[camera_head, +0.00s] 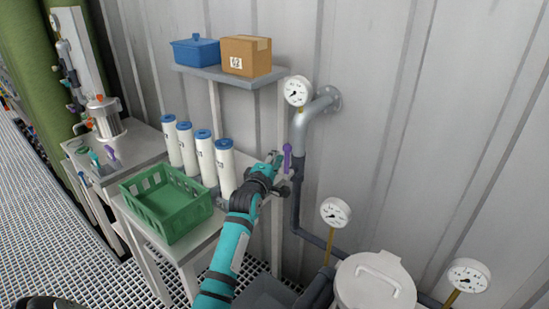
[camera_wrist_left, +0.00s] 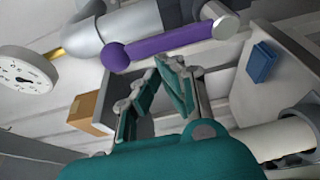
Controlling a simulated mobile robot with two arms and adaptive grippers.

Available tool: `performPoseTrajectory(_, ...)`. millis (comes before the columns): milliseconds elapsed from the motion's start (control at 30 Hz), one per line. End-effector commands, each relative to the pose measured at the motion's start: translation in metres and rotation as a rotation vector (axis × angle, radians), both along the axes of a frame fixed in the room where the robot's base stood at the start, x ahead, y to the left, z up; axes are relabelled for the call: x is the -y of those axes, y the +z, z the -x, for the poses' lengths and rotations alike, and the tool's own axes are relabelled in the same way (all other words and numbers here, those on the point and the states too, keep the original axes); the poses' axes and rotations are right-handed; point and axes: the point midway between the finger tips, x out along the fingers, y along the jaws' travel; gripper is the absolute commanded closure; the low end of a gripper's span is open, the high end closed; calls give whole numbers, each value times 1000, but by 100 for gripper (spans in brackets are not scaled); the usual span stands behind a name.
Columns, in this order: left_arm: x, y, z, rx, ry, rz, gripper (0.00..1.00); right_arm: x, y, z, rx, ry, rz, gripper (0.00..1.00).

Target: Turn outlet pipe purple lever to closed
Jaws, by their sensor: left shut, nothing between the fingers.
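The purple lever (camera_head: 287,158) is on the grey outlet pipe (camera_head: 301,132) at the wall, below a round gauge. In the head view it stands roughly upright, along the pipe's vertical run. My left gripper (camera_head: 276,159) is just left of the lever, its fingers shut and empty. In the left wrist view the lever (camera_wrist_left: 165,45) lies across the top, in front of the fingertips of my left gripper (camera_wrist_left: 165,66). The fingertips are very near it; I cannot tell whether they touch. My right gripper does not show.
A gauge (camera_head: 297,91) sits above the lever. A shelf (camera_head: 228,77) holds a blue container (camera_head: 195,50) and a cardboard box (camera_head: 246,56). White cylinders (camera_head: 226,166) and a green crate (camera_head: 166,201) stand on the bench. A lidded white vessel (camera_head: 375,284) is at the lower right.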

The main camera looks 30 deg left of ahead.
Motion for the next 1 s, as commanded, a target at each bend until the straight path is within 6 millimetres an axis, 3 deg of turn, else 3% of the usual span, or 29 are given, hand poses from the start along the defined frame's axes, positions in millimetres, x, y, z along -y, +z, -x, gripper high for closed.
performPoseTrajectory(1000, 15, 3, 1, 14, -4, -187, 100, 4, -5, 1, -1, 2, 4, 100)
